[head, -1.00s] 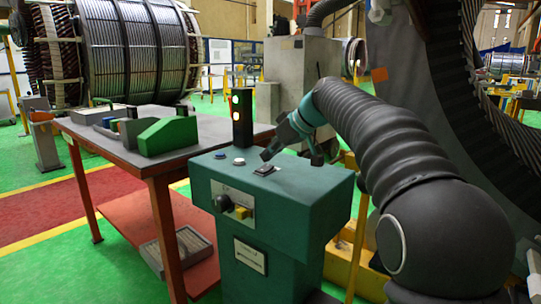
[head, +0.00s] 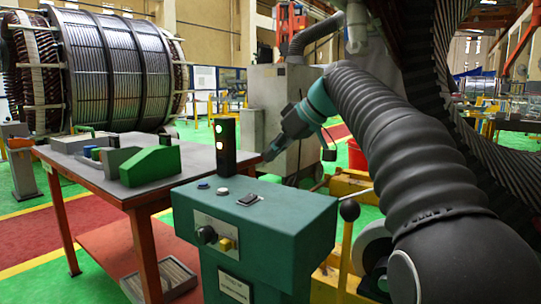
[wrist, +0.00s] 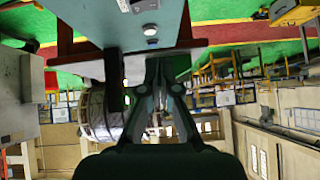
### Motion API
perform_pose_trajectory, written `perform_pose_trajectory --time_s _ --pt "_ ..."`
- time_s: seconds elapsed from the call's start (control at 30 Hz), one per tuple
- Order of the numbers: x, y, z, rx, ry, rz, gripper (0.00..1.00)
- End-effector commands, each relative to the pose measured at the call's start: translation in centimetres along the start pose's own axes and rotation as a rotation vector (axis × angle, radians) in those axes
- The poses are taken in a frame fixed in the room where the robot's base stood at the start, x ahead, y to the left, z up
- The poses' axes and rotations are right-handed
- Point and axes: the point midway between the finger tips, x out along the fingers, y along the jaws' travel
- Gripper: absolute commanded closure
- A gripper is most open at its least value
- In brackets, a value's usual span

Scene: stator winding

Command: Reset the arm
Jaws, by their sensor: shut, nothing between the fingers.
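My gripper (head: 292,128) shows in the head view, beyond and above the far right of the teal control pedestal (head: 285,205). The gripper is clear of the switch. In the wrist view my gripper (wrist: 158,64) is shut and empty, and the pedestal (wrist: 133,25) hangs at the top of the picture.
A red-framed table (head: 110,180) with a green block (head: 153,165) stands left of the pedestal. A signal tower (head: 225,143) stands behind it. A black-knobbed lever (head: 349,210) is at its right. A large stator ring (head: 440,100) curves behind my arm.

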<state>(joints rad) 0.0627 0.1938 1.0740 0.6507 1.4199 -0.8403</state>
Motion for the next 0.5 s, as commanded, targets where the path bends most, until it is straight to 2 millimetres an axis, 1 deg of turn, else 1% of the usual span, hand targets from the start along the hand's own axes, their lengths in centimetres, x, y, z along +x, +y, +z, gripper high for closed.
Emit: perform_pose_trajectory --time_s 0.17,0.27,0.37,0.47,0.5 --pt "0.0 -0.1 0.1 0.003 -0.002 0.002 1.00" --pt "-0.3 -0.7 0.9 0.030 -0.013 0.018 1.00" --pt "-0.7 -1.8 2.8 0.090 -0.040 0.052 1.00" --pt "-1.0 -3.4 5.9 0.173 -0.076 0.102 1.00" --pt "-1.2 -4.0 7.3 0.207 -0.090 0.125 1.00"
